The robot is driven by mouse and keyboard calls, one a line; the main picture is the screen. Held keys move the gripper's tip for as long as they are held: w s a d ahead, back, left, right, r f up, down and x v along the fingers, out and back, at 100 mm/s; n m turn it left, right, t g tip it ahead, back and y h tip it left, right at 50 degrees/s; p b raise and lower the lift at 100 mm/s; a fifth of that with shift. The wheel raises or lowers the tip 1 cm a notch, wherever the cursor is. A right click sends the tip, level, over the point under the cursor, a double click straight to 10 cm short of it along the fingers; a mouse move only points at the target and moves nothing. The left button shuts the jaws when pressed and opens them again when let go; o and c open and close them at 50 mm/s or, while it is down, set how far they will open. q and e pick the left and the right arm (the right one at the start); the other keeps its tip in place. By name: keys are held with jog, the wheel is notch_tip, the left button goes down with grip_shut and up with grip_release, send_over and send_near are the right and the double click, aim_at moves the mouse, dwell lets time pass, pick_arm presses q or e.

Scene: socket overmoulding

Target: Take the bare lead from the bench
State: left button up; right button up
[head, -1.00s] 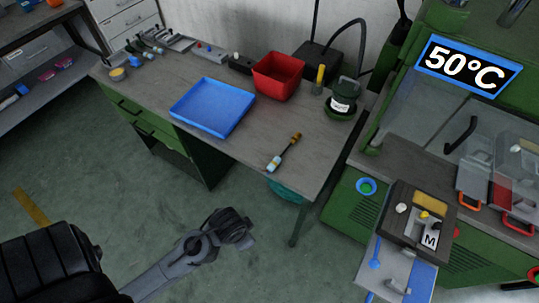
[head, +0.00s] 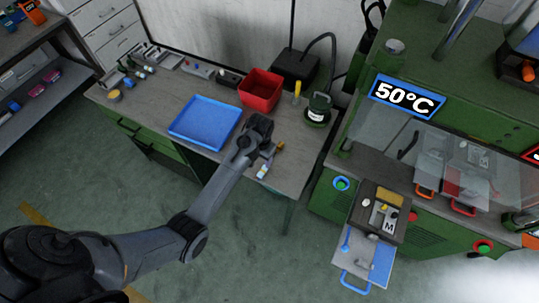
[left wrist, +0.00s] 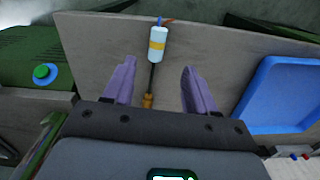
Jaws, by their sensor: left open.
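The bare lead (head: 264,169) lies on the bench near its front right edge. In the left wrist view it has a white sleeve (left wrist: 158,44) with a yellow band, short blue and orange wires at one end, and a dark thin shaft leading to a brass-coloured end. My left gripper (head: 268,150) is over the bench beside the lead, partly covering it in the head view. In the left wrist view its two purple fingers (left wrist: 158,68) are apart, with the lead showing between them and nothing gripped. The height gap is hard to judge. My right gripper is out of view.
A blue tray (head: 172,133) lies left of the gripper; it also shows in the left wrist view (left wrist: 250,98). A red bin (head: 261,90), a yellow-handled tool (head: 297,91) and a dark green pot (head: 318,108) stand behind. The green press (head: 440,95) is to the right.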

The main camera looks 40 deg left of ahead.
aim_at(264, 169)
pick_arm(q)
jog(key=shift+w+f+b, duration=0.15)
jog(key=shift+w+f, duration=0.05)
jog(key=shift+f, duration=1.35)
jog(key=shift+w+f+b, duration=0.15)
jog(key=shift+w+f, duration=0.05)
jog(key=shift+f, duration=1.3)
jog(key=shift+w+f+b, duration=0.15)
jog(key=shift+w+f, duration=0.05)
jog(key=shift+f, duration=1.35)
jog(key=shift+d, duration=0.1)
grip_shut()
